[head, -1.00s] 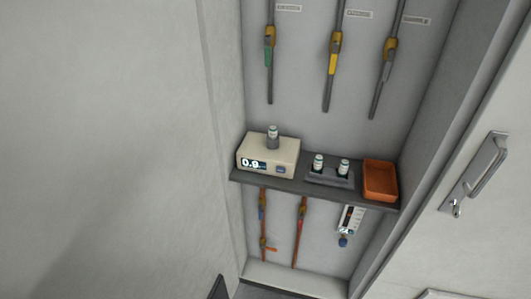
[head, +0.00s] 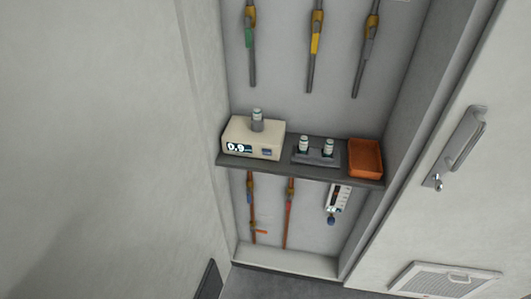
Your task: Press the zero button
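A cream meter box (head: 256,135) stands at the left end of a dark shelf in the recess. Its front has a lit display (head: 238,148) that seems to read 0.9. A small blue-grey button (head: 267,153) is on the front, right of the display; its label is too small to read. A small vial (head: 257,121) with a pale cap stands upright in the top of the meter. Neither of my grippers is in view.
Right of the meter are a grey holder (head: 316,157) with two capped vials and an orange tray (head: 365,157) on the shelf. Pipes with valves run above and below. A wall is left; a door with a handle (head: 462,145) is right.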

